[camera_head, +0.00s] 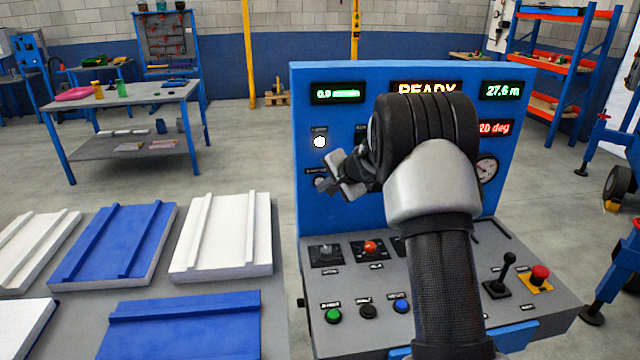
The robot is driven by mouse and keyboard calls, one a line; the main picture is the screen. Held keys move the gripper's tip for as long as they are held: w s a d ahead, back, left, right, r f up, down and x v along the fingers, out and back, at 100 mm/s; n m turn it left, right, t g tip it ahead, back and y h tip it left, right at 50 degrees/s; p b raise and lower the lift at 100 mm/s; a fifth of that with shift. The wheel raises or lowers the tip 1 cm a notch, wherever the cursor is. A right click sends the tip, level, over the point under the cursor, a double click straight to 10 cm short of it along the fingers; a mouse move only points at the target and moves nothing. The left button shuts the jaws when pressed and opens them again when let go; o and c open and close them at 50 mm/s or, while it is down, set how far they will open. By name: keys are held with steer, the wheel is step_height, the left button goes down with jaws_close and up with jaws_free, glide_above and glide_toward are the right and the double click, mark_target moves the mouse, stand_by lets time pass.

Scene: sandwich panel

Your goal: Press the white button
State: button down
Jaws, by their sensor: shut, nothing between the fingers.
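The white button (320,142) is a small round knob on the upright blue panel (307,85), at its left side below the green display. My gripper (322,185) is shut and empty. It shows in front of the panel, a little below the white button in the picture, and does not cover it. I cannot tell how far its fingertips are from the panel face. My arm hides the middle of the panel and part of the grey desk in front of it.
The desk bears a green button (333,316), a black button (368,311), a blue button (401,305), a red-topped switch (370,247), a black joystick (501,275) and a red stop button (540,273). White and blue panels (112,245) lie on a table at left.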

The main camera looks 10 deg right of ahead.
steer(key=shift+w, duration=0.25)
steer(key=shift+w, duration=0.45)
stand_by(0.6)
steer(key=shift+s+b, duration=0.7)
steer(key=shift+s, duration=0.15)
steer(key=s+b, duration=0.4)
steer(key=s, duration=0.1)
stand_by(0.4)
